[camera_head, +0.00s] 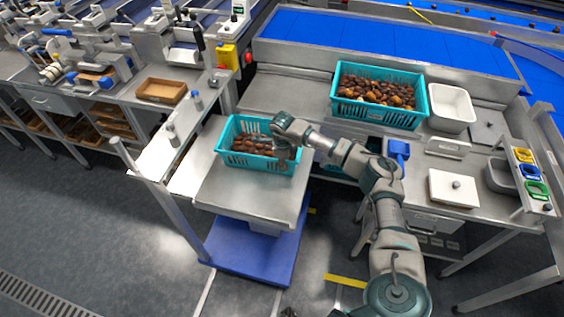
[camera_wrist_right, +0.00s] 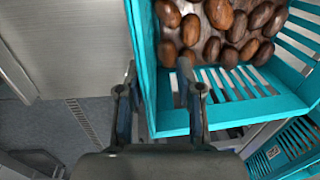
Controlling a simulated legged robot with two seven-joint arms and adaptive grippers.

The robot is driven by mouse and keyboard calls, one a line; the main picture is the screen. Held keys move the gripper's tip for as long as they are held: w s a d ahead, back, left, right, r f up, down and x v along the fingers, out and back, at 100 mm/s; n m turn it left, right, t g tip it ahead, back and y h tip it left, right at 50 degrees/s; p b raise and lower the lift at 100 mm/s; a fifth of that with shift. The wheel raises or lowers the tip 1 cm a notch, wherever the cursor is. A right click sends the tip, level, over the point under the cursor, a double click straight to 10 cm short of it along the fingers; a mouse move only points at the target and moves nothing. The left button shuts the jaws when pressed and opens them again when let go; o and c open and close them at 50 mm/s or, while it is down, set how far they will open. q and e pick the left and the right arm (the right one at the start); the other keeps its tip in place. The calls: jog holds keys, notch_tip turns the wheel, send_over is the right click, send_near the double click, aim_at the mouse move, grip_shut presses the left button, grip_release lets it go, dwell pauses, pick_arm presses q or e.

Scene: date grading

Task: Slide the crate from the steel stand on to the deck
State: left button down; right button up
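A teal slatted crate (camera_head: 234,162) with brown dates in it stands at the back of a flat steel top (camera_head: 245,198) above a blue base (camera_head: 255,258). My right gripper (camera_head: 285,145) is at this crate's right end. In the right wrist view, the fingers (camera_wrist_right: 160,80) straddle the crate wall (camera_wrist_right: 148,60), one outside and one inside among the dates' side. They stand apart, with a gap between the inner finger and the wall. My left gripper is not in view.
A second, fuller teal crate (camera_head: 375,115) stands on the steel bench to the right, beside a white tub (camera_head: 451,105). A blue conveyor (camera_head: 380,40) runs behind. Steel posts (camera_head: 182,222) flank the left side. The steel top is clear in front of the crate.

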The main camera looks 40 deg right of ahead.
jog(key=shift+d+f, duration=0.1)
jog(key=shift+a+r, duration=0.2)
jog(key=shift+r, duration=0.15)
jog(key=r, duration=1)
jog(key=shift+s+a+r, duration=0.1)
jog(key=shift+s+a, duration=0.05)
jog(key=shift+s, duration=0.2)
jog(key=shift+r, duration=0.45)
jog(key=shift+a, duration=0.2)
jog(key=shift+d, duration=0.1)
